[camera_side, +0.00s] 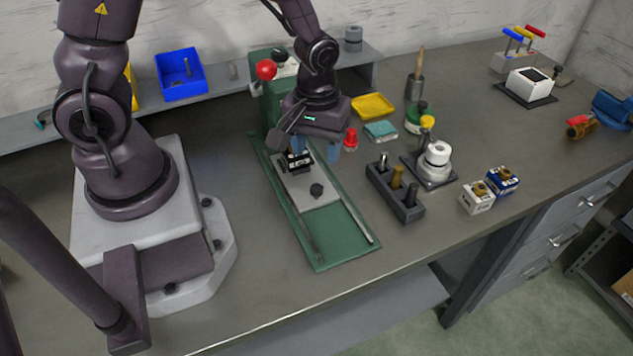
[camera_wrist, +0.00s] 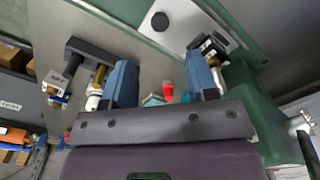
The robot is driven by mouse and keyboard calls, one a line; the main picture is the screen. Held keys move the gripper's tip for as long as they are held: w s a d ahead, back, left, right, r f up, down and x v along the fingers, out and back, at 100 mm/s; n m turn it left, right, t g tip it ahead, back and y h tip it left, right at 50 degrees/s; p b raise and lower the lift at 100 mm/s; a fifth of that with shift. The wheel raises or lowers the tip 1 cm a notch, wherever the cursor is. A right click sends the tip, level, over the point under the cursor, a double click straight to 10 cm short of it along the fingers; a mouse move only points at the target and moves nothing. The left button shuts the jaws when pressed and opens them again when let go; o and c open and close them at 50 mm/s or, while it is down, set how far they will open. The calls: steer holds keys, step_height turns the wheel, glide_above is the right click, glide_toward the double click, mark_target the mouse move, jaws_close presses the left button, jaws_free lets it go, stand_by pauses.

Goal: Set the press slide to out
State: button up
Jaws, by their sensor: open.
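The green press (camera_side: 263,104) has a long green base with rails (camera_side: 342,238). Its grey slide plate (camera_side: 299,190) sits at the back and middle of the base, leaving the front end bare. A black knob (camera_side: 316,190) stands near the plate's front edge, and a black-and-white block (camera_side: 296,162) is at its rear. In the wrist view the plate (camera_wrist: 192,22), knob (camera_wrist: 160,21) and block (camera_wrist: 212,47) show at the top. My gripper (camera_side: 317,147) is above the rear right of the plate, open and empty, apart from the knob. It also shows in the wrist view (camera_wrist: 161,78).
A black holder with pegs (camera_side: 395,192) stands right of the press, with a white round-topped fixture (camera_side: 436,163) and two small boxes (camera_side: 490,190) beyond it. A red piece (camera_side: 350,139) and a teal block (camera_side: 381,131) lie close behind. The bench front (camera_side: 275,290) is clear.

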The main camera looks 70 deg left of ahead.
mark_target(317, 187)
step_height(317, 187, down, 9)
steer(key=shift+f, duration=0.1)
stand_by(0.3)
jaws_close()
steer(key=d, duration=1.3)
steer(key=shift+d, duration=0.35)
steer(key=shift+c, duration=1)
jaws_free()
steer(key=shift+o, duration=1)
steer(key=shift+a, duration=0.1)
